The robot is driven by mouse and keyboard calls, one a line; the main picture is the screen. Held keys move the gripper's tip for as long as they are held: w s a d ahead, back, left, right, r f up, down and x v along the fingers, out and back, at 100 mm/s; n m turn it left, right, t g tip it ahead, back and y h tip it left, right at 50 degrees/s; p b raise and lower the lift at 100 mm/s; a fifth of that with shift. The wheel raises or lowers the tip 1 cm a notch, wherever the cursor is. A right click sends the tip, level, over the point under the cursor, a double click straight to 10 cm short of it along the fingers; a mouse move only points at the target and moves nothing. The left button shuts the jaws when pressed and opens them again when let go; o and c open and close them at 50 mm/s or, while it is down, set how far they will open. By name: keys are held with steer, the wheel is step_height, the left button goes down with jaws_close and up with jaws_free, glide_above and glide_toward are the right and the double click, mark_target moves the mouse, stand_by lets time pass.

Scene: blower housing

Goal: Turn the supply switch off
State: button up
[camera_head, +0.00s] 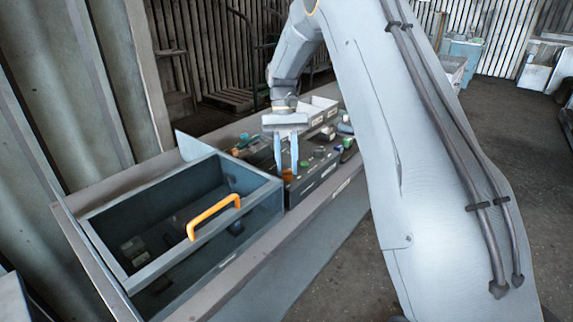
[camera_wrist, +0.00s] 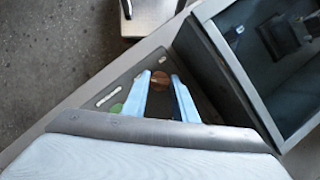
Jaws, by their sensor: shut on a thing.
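My gripper (camera_head: 285,170) points down over a dark control panel (camera_head: 318,178) with several small coloured parts on it. In the wrist view my gripper's two pale blue fingers (camera_wrist: 158,80) stand on either side of a round orange-brown knob (camera_wrist: 160,76) and are shut on it. An orange bit of it shows low by the fingers in the head view (camera_head: 288,177). Its marking cannot be read, so I cannot tell its set position or whether it is the supply switch. A green round part (camera_wrist: 116,108) sits left of the fingers in the wrist view.
A dark open-topped box (camera_head: 110,247) with an orange handle (camera_head: 213,216) stands left of the panel, close to my gripper. White bins (camera_head: 322,104) stand behind. A grey bench edge (camera_head: 268,240) runs along the front, with open floor beyond.

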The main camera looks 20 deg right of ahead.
stand_by(0.3)
steer(key=o, duration=1)
steer(key=shift+o, duration=0.2)
steer(key=b+v, duration=0.2)
steer(key=v, duration=0.5)
steer(key=shift+r, duration=0.35)
steer(key=shift+w, duration=0.15)
